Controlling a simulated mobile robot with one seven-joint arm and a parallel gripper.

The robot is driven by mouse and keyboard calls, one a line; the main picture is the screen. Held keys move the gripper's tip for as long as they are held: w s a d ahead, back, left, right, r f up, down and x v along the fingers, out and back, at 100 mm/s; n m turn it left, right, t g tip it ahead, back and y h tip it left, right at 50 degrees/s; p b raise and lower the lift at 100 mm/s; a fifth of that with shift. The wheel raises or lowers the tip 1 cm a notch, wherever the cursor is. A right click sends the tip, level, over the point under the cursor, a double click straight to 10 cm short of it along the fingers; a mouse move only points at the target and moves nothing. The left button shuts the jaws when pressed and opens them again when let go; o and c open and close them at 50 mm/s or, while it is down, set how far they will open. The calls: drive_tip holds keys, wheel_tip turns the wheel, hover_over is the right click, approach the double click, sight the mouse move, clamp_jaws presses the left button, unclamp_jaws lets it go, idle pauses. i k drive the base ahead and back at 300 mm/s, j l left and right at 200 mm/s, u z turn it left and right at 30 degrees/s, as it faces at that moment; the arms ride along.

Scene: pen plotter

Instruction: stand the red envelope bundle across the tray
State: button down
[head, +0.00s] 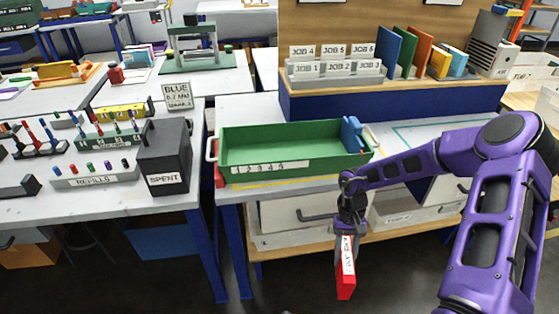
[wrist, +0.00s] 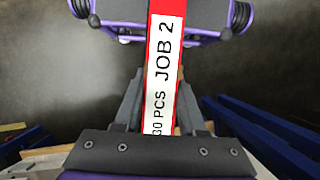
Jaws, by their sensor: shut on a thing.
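The red envelope bundle (head: 346,280) hangs upright from my gripper (head: 349,230), in front of the table and below its top. Its white label reads "JOB 2" and "30 PCS" in the wrist view (wrist: 163,80). My gripper (wrist: 160,105) is shut on the bundle. The green tray (head: 270,140) lies on the table behind and left of my gripper. Its front label carries the numbers 1 to 5. A blue piece (head: 352,134) stands at the tray's right end. The rest of the tray looks empty.
A SPENT bin (head: 168,160) and a REFILLS rack (head: 95,175) stand on the left table. A rack with JOB cards (head: 335,72) and coloured folders (head: 400,52) sits on the blue shelf behind the tray.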

sight(245, 162)
drive_tip(key=k+j, duration=0.1)
drive_tip(key=j, duration=0.35)
drive_tip(key=k+j+u, duration=0.1)
drive_tip(key=j, duration=0.35)
drive_tip(key=k+j, duration=0.1)
drive_tip(key=j, duration=0.35)
